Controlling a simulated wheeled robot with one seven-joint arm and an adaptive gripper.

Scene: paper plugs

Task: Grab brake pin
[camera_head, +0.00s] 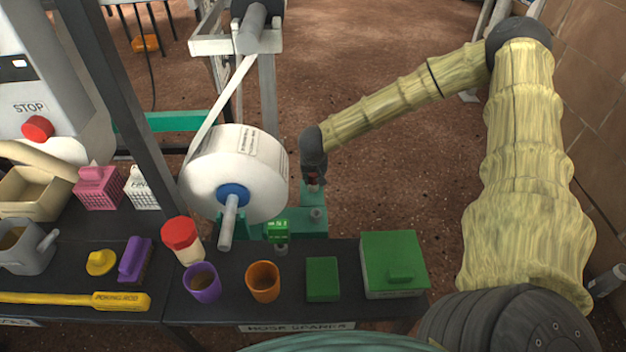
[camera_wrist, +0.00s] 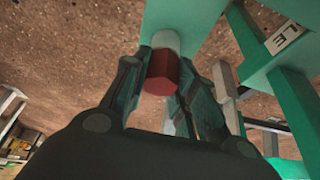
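A red pin head (camera_wrist: 162,74) on a pale shaft, which I take to be the brake pin, sits at a green part in the wrist view. A bit of red (camera_head: 313,177) shows at the tip of my gripper in the head view. My dark gripper (camera_wrist: 165,92) points at the pin, with one finger on each side of the red head. The fingers look very close to it, but I cannot tell whether they touch it. In the head view, my gripper (camera_head: 313,172) is over the green stand, right of the paper roll (camera_head: 258,190). The pin's far end is hidden.
The green stand (camera_head: 300,220) lies below my gripper. A dark bench (camera_head: 340,255) in front holds purple and orange cups, a green block and a green box (camera_head: 393,264). A grey machine with a red stop button (camera_head: 37,128) stands left. Open floor lies right.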

